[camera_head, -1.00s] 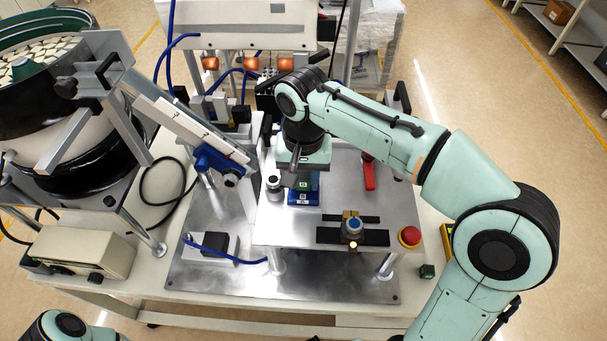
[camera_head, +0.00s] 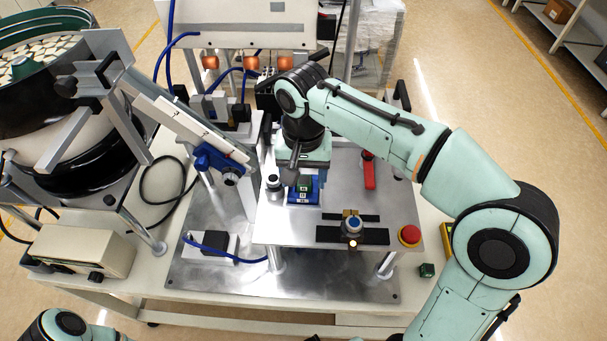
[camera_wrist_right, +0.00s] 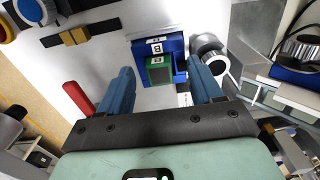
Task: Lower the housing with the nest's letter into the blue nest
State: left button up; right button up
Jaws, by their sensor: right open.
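The blue nest (camera_head: 304,200) sits on the raised metal plate and carries a white label with the letter B in the right wrist view (camera_wrist_right: 157,47). A green housing (camera_head: 305,184) is in the blue nest; in the right wrist view the housing (camera_wrist_right: 159,73) also shows a small label that reads like B. Whether it is fully down cannot be told. My right gripper (camera_wrist_right: 160,70) is open, its two blue fingers apart on either side of the nest and housing, touching neither as far as shows. In the head view its fingers are mostly hidden behind the wrist. My left gripper is out of view.
A silver cylinder (camera_head: 274,182) stands close left of the nest. A red handle (camera_head: 369,172) is to the right. A blue-topped knob (camera_head: 354,225) and red button (camera_head: 409,236) are in front. Another dark green block (camera_head: 427,270) lies on the table at right.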

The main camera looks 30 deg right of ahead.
aim_at(303, 182)
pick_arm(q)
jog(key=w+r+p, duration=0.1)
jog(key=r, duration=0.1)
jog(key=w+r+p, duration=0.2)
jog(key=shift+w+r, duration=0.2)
pick_arm(e)
notch_tip(303, 182, up, 13)
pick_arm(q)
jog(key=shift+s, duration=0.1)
pick_arm(e)
jog(key=shift+f, duration=0.1)
